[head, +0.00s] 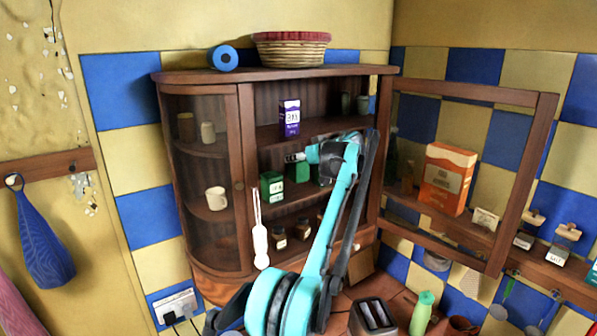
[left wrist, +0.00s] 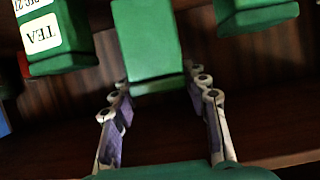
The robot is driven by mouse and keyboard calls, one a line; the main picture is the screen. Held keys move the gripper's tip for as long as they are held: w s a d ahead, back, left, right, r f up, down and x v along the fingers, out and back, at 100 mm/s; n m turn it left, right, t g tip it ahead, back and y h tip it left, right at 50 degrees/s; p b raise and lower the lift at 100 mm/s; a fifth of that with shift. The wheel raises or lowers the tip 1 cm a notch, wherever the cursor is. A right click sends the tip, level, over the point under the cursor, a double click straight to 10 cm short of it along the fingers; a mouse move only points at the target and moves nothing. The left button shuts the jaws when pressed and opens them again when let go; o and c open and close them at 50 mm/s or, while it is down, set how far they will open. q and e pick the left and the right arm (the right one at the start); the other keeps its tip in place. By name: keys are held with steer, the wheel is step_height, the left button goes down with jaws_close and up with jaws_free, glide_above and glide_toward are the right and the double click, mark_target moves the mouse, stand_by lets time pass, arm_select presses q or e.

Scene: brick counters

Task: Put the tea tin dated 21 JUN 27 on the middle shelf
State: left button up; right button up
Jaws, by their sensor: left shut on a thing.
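My left gripper (head: 297,158) reaches into the open cabinet at the middle shelf (head: 292,204). It is shut on a plain green tin (left wrist: 148,45), which also shows in the head view (head: 299,173); no label or date shows on it. I cannot tell whether it touches the shelf. Another green tin (head: 271,187) with white labels stands left of it. A labelled tin in the left wrist view (left wrist: 55,45) reads TEA upside down, its date partly cut off. A third green tin (left wrist: 256,15) is partly visible on the other side. My right gripper is not in view.
A purple box (head: 289,118) stands on the upper shelf. Small jars (head: 279,237) stand on the lower shelf. The glazed door (head: 540,180) is swung open to the right, with an orange box (head: 447,178) seen through it.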

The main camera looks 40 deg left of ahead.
mark_target(303, 167)
arm_select(q)
steer(key=shift+f, duration=2)
steer(key=o, duration=1.3)
steer(key=shift+f, duration=0.1)
steer(key=shift+o, duration=0.2)
steer(key=shift+r, duration=0.25)
steer(key=b+v, duration=0.1)
steer(key=v, duration=1.1)
steer(key=shift+b, duration=0.4)
steer(key=shift+s+d+f, duration=0.1)
